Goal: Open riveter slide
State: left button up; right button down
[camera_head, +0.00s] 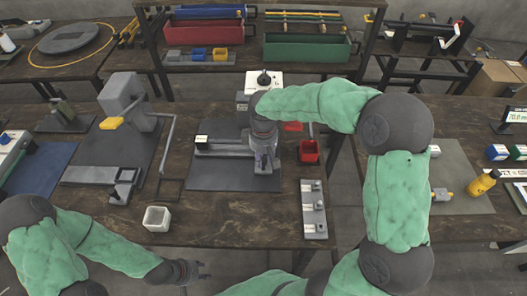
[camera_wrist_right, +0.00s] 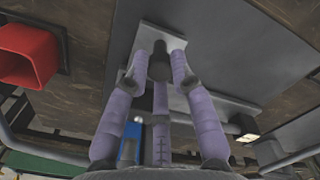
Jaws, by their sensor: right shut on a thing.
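The riveter's grey rail (camera_head: 218,148) lies on a dark grey mat (camera_head: 225,178) in the middle of the bench, with a small white label at its left end. Its white upper part (camera_head: 263,80) stands behind, partly hidden by my right arm. My right gripper (camera_head: 266,165) points down at the right end of the rail. In the right wrist view its purple fingers are shut on a small black handle (camera_wrist_right: 158,60) by a light grey plate (camera_wrist_right: 162,36). My left gripper (camera_head: 203,271) is low at the front, open and empty, apart from the riveter.
A red bin (camera_head: 309,152) stands right of the mat; it also shows in the right wrist view (camera_wrist_right: 28,55). A grey tray (camera_head: 314,210) with several small parts lies front right. Another press (camera_head: 122,95) with a lever frame stands left.

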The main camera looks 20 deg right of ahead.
jog(key=s+a, duration=0.1)
jog(key=s, duration=0.2)
jog(key=s+a+p, duration=0.1)
jog(key=s+a, duration=0.2)
jog(key=s, duration=0.2)
jog(key=shift+s+a, duration=0.15)
jog(key=shift+s, duration=0.2)
jog(key=c, duration=1.1)
grip_release()
jog(key=shift+o, duration=0.2)
notch_tip(320, 180, up, 12)
